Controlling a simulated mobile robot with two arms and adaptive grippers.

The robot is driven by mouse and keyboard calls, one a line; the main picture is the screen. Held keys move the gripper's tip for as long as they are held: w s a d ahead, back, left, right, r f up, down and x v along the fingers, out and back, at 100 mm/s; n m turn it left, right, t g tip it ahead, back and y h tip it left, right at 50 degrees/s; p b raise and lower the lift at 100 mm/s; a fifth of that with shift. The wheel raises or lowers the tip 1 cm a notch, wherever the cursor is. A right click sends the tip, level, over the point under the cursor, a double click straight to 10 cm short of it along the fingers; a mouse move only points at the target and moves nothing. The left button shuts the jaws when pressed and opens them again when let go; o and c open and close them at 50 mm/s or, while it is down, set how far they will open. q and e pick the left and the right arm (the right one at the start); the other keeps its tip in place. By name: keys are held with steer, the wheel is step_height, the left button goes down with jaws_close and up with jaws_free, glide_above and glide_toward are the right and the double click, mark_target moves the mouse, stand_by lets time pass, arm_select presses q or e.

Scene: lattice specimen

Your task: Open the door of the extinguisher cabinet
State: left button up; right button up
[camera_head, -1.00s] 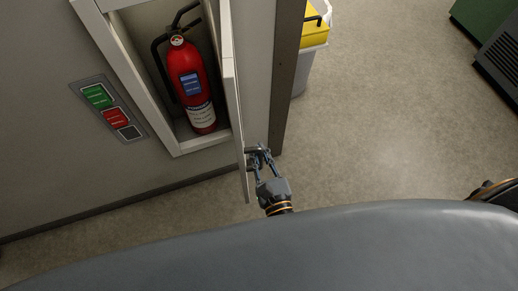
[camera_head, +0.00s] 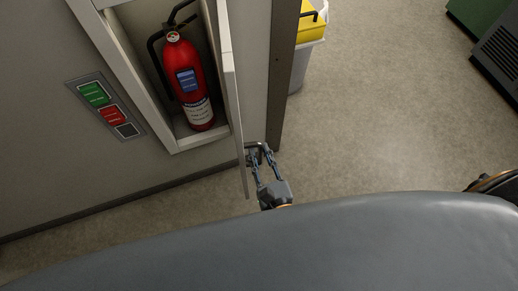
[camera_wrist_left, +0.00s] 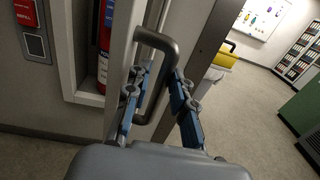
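The extinguisher cabinet (camera_head: 175,146) is on the wall at the left of the head view. Its door (camera_head: 234,120) stands swung out wide, seen nearly edge-on. A red fire extinguisher (camera_head: 190,85) stands inside and shows partly in the left wrist view (camera_wrist_left: 104,45). The dark bar handle (camera_wrist_left: 158,42) is on the door's outer face. My left gripper (camera_head: 261,152) is at the handle, its fingers spread apart on either side of the bar with a visible gap. Contact with the bar is unclear. My right gripper is out of view.
A panel with green and red labels (camera_head: 108,106) is on the wall left of the cabinet. A grey bin with a yellow lid (camera_head: 308,45) stands beyond the dark post (camera_head: 284,75). Green and dark units are at top right. The floor (camera_head: 390,120) between is clear.

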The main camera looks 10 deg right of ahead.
arm_select(q)
steer(key=s, duration=1)
steer(key=shift+s+d, duration=0.4)
